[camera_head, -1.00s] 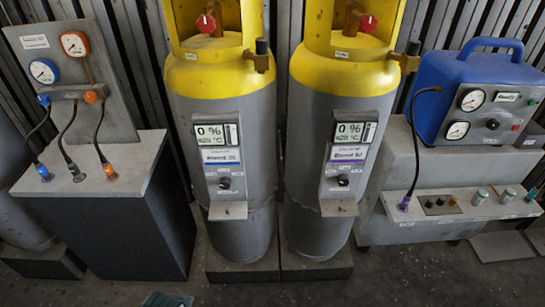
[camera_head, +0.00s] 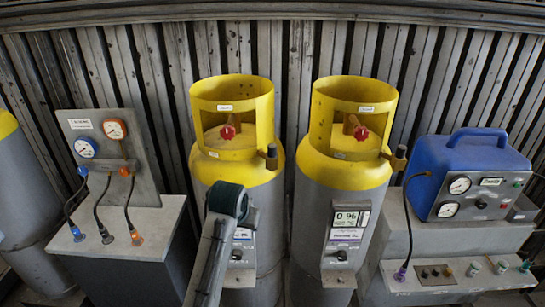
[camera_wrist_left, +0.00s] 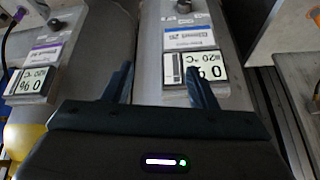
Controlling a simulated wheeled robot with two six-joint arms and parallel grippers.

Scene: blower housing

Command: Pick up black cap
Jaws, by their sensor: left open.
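A black cap (camera_head: 272,152) sits on the brass side outlet of the left grey and yellow cylinder (camera_head: 210,172). A similar black cap (camera_head: 400,152) sits on the outlet of the right cylinder (camera_head: 312,210). My left arm rises in front of the left cylinder, its wrist below the left cap and apart from it. In the left wrist view my left gripper (camera_wrist_left: 159,72) is open and empty, both fingers spread before the left cylinder's upside-down display (camera_wrist_left: 206,68). No black cap shows clearly there. My right gripper is out of view.
A gauge board (camera_head: 113,150) with three hoses stands at left. At right, a blue machine (camera_head: 470,170) sits on a grey bench (camera_head: 400,285) with small fittings. Yellow collars and red valve knobs (camera_head: 227,131) top the cylinders. A ribbed wall is behind.

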